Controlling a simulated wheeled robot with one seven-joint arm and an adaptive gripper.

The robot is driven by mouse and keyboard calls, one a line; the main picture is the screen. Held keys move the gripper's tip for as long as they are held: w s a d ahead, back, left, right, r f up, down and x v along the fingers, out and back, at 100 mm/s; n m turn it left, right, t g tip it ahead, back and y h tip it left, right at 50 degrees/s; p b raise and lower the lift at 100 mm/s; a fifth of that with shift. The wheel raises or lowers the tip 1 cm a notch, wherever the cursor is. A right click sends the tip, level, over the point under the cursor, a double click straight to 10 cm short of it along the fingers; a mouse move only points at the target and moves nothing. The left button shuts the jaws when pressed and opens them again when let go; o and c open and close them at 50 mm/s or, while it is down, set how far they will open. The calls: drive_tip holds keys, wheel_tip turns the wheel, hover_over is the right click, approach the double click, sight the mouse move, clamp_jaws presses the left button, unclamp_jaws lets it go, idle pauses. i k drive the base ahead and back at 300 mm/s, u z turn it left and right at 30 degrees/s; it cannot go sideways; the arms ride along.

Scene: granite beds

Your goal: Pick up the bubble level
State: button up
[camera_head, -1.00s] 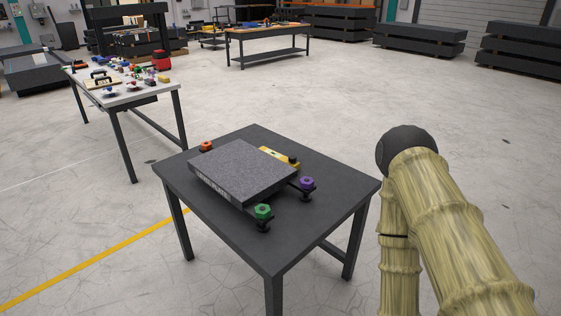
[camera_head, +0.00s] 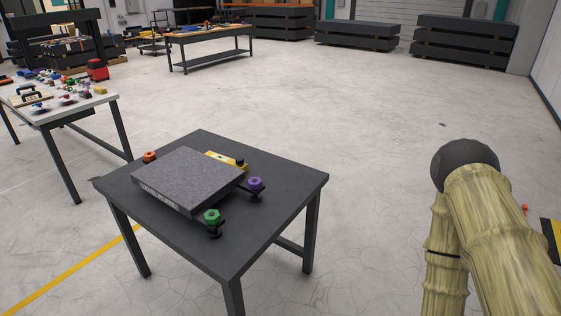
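The bubble level is most likely the yellow bar (camera_head: 226,160) with a dark part at its end. It lies on the dark table (camera_head: 262,225), along the far right edge of a grey granite slab (camera_head: 187,178), which hides part of it. My arm shows at the right as bamboo-textured links, well to the right of the table. My gripper is not in view.
Around the slab stand a green knob (camera_head: 211,216), a purple knob (camera_head: 255,183) and an orange knob (camera_head: 149,156). A cluttered white-topped table (camera_head: 52,113) stands at the left. The floor beyond the dark table is open.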

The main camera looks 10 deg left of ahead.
sight(230, 161)
drive_tip(key=z, duration=1.15)
drive_tip(key=i, duration=3.55)
drive_tip(key=u, duration=3.9)
